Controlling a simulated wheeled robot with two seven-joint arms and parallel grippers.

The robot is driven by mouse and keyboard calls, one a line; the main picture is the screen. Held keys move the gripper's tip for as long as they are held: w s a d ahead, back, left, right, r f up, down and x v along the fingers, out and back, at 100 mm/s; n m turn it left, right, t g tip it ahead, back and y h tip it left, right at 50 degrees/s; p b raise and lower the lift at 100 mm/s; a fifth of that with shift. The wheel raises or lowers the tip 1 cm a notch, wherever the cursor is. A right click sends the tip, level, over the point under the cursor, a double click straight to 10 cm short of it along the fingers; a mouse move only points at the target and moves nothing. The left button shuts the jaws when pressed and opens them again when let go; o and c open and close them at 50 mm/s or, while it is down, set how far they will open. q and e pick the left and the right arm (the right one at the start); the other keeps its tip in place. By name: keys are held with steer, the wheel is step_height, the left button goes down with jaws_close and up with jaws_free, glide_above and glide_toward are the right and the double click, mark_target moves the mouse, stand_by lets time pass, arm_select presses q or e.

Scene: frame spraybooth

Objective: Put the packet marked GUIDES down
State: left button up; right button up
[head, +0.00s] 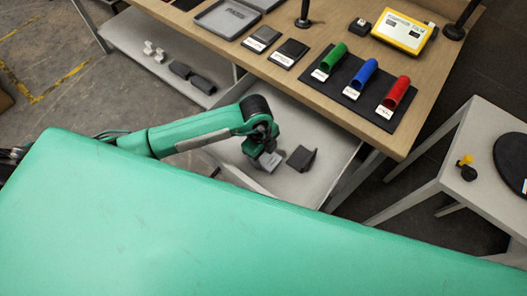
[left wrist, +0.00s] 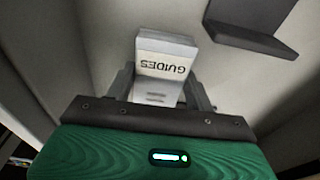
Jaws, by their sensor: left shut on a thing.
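The packet marked GUIDES (left wrist: 165,62) is a small pale box with dark lettering, between the two fingers of my left gripper (left wrist: 162,88) in the left wrist view. The left gripper is shut on it. In the head view the packet (head: 269,161) shows at the gripper's tip, over the open grey drawer (head: 318,128) under the wooden table. I cannot tell whether the packet touches the drawer floor. A dark grey angled piece (head: 301,158) lies in the drawer to the right of the packet; it also shows in the left wrist view (left wrist: 252,35). My right gripper is not in view.
The wooden table (head: 437,108) above the drawer holds green (head: 330,60), blue (head: 360,76) and red (head: 397,93) tubes on a black mat, dark pads and a yellow device (head: 401,33). A low shelf (head: 130,48) is at left, a side table (head: 490,150) at right.

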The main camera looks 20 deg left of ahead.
arm_select(q)
steer(key=shift+f, duration=0.1)
steer(key=o, duration=1.1)
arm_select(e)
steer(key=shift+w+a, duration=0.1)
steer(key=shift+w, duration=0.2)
arm_select(q)
steer(key=shift+r, duration=0.6)
steer(key=r, duration=0.3)
steer(key=a+r, duration=0.1)
steer(key=r, duration=0.7)
steer(key=shift+w+a+b, duration=0.2)
steer(key=shift+w+b, duration=0.05)
steer(key=shift+b, duration=0.05)
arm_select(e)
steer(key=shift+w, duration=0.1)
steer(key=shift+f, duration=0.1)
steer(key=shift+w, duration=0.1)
